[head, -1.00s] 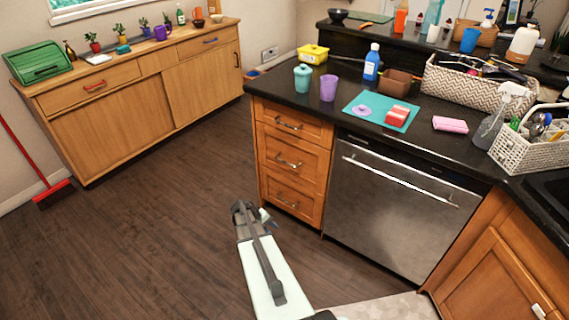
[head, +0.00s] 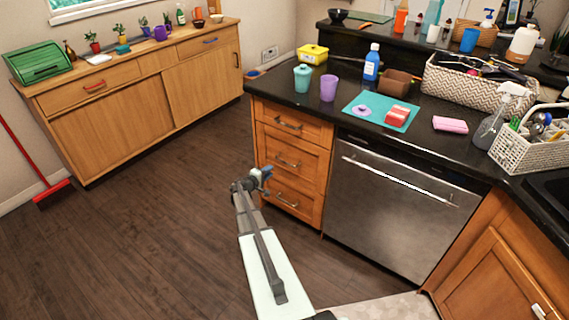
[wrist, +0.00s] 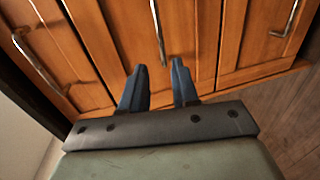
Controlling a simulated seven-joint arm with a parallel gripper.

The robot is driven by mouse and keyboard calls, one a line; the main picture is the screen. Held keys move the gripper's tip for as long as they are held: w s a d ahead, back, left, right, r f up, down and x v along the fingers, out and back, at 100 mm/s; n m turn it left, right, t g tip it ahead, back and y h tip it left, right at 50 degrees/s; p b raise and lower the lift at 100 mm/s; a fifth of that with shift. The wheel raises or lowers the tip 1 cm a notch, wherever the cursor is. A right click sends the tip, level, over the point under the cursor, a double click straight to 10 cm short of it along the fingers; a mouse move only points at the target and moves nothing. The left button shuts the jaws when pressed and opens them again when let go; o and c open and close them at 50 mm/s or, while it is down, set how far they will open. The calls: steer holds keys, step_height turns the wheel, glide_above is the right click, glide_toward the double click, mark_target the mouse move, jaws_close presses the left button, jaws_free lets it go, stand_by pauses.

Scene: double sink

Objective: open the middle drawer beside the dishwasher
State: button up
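The wooden middle drawer (head: 275,147) is shut, between the top and bottom drawers, left of the dishwasher (head: 385,205). Its curved metal handle (head: 289,162) is in front of my gripper (head: 267,174), which is at its left and slightly lower in the head view. In the wrist view the drawer fronts appear turned sideways, and the middle handle (wrist: 157,28) runs down toward the gap between the blue fingertips of my gripper (wrist: 159,72). The fingers are apart with nothing held. I cannot tell how far the handle is from the fingertips.
The top drawer (head: 265,108) and bottom drawer (head: 278,195) are shut, with similar handles. A dark countertop (head: 315,105) with cups and a bottle overhangs them. Open wooden floor (head: 160,215) lies to the left. A wooden sideboard (head: 120,125) stands farther back.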

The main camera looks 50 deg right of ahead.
mark_target(285, 162)
steer(key=x, duration=1.3)
steer(key=shift+d, duration=0.3)
jaws_close()
